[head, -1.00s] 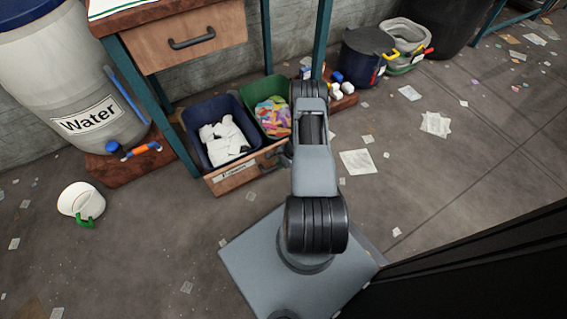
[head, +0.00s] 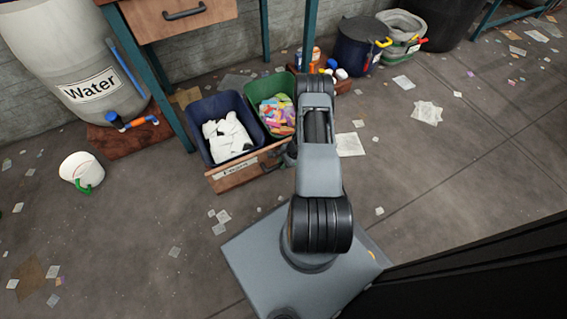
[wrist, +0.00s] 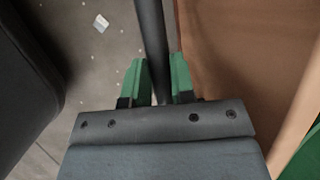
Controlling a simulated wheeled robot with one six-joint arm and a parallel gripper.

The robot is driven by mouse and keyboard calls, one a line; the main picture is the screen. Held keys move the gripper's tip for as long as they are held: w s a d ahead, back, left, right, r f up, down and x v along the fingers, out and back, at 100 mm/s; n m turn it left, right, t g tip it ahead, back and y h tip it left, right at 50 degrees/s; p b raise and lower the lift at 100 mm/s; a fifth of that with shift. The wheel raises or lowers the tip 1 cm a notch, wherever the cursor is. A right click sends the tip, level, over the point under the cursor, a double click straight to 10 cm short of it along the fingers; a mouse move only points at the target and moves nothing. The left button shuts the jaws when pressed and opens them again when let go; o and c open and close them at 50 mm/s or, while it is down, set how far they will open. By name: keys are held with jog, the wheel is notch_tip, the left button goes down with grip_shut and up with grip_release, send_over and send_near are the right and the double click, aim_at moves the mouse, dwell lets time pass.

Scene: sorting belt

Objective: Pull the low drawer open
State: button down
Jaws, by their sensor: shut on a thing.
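The low drawer (head: 232,176) is a wooden box with a label on its front, standing out from under the workbench near the floor. It holds a dark blue bin (head: 206,107) with white scraps and a green bin (head: 257,90) with coloured pieces. Its dark bar handle (wrist: 153,40) passes between the green fingers of my gripper (wrist: 157,78) in the wrist view, and they are shut on it. The drawer's wooden front (wrist: 215,75) is just right of the fingers there. In the head view my arm hides part of the drawer's right end.
The workbench has an upper drawer (head: 180,16) that is shut, and teal legs (head: 160,90). A Water barrel (head: 75,65) stands at left, with a white bucket (head: 80,172) on the floor. Dark and grey bins stand at back right. Scattered paper lies on otherwise open floor.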

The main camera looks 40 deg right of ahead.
jog(key=c, duration=1)
grip_release()
jog(key=shift+o, duration=0.2)
jog(key=p+v, duration=0.5)
jog(key=v, duration=0.8)
jog(key=shift+r, duration=0.35)
jog(key=shift+d, duration=0.15)
